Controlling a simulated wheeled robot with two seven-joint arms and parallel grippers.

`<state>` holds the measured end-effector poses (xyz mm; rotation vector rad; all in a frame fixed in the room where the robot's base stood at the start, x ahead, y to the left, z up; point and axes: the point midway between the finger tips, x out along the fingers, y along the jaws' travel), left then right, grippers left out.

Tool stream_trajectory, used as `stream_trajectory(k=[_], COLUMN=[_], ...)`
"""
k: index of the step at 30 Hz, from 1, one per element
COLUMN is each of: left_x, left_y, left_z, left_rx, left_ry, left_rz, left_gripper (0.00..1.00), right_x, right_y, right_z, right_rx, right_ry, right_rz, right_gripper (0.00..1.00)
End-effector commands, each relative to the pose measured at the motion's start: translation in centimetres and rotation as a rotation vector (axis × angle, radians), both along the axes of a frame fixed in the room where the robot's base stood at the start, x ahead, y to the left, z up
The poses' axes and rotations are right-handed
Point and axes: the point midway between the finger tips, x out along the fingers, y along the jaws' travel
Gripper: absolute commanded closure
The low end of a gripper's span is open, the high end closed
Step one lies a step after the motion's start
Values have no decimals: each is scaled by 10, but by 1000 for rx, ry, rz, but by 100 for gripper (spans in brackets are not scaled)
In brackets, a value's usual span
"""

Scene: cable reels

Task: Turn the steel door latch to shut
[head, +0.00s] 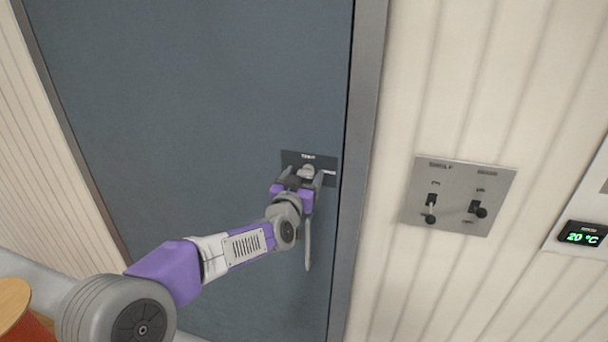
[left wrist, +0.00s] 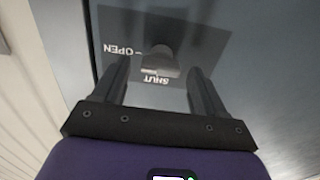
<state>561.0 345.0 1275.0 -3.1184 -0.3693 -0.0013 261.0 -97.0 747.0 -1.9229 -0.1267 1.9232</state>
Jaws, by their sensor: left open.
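The steel door latch (head: 308,169) is a small grey knob on a dark plate (head: 289,158) near the right edge of the blue-grey door (head: 200,90). In the left wrist view the latch (left wrist: 160,62) shows in the middle of the plate (left wrist: 210,38), with SHUT and OPEN marked upside down. Which way the latch points is hard to tell. My left gripper (head: 306,177) is open at the plate. In the left wrist view its fingers (left wrist: 158,74) stand on either side of the latch; contact cannot be told. My right gripper is not in view.
A vertical door handle (head: 307,248) hangs just below my left gripper. The grey door frame (head: 359,150) runs to the right. Further right are a steel panel with two switches (head: 458,196) and a temperature display (head: 583,235). A round wooden-topped thing (head: 12,302) stands at lower left.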

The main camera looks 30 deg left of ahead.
Motion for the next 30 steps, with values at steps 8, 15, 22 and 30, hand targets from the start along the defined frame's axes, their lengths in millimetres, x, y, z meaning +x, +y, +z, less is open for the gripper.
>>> stream_trajectory(k=[8, 15, 22, 30], left_x=[9, 8, 8, 8], left_y=[2, 2, 2, 2], left_z=[-1, -1, 0, -1], left_rx=[-1, -1, -1, -18], left_ry=[1, 1, 0, -6], left_rz=[0, 0, 0, 0], left_gripper=[28, 45, 80, 84], right_x=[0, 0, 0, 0], right_y=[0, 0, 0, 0], right_z=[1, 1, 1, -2], right_rx=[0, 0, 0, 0], right_ry=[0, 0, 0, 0], right_rz=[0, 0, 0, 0], right_gripper=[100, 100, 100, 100])
